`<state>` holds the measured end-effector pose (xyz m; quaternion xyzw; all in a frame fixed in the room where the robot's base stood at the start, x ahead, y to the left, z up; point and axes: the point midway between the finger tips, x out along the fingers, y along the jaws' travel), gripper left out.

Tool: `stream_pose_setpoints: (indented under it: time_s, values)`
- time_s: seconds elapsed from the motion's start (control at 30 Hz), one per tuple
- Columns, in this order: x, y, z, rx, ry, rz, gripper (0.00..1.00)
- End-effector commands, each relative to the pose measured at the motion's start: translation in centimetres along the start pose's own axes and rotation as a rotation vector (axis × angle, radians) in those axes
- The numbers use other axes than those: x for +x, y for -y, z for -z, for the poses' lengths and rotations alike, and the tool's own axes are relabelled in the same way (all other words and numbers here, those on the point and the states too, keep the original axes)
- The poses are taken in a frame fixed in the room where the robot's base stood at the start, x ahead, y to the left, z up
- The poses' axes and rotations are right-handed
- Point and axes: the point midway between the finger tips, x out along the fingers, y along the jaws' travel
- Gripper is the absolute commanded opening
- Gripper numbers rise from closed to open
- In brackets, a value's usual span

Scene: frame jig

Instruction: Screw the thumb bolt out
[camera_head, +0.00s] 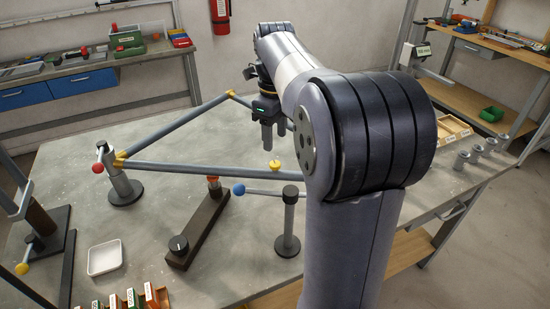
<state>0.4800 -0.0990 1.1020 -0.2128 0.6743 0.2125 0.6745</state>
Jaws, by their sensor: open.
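My gripper (273,136) points down over the middle of the bench, with its two fingers apart and nothing seen between them. A yellow knob (274,165) appears just below the fingers in the picture, beside a grey rod. I cannot tell for certain which of these is the thumb bolt. A grey tube frame (195,168) with yellow joints stands behind, and my arm hides its right part.
A clamp post with a red ball (98,168) stands at left, and a post with a blue ball lever (239,189) stands right of the block. A white tray (105,257) and small labelled bins (131,298) are at the front. Several grey cylinders (477,147) stand at right.

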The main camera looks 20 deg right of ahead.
Motion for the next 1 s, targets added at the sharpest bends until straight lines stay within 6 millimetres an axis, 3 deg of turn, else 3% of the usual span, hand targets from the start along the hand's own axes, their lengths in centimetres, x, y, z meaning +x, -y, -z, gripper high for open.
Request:
stream_pose_setpoints:
  time_s: [0.2,0.4,0.8,1.0]
  values:
    - [4.4,-0.1,0.1,-0.001,-0.003,-0.003,0.48]
    - [6.7,0.0,0.0,-0.002,-0.001,-0.001,0.48]
    - [7.4,0.0,0.0,-0.002,0.000,-0.001,0.48]
    - [7.4,0.0,0.0,-0.002,0.000,0.000,0.31]
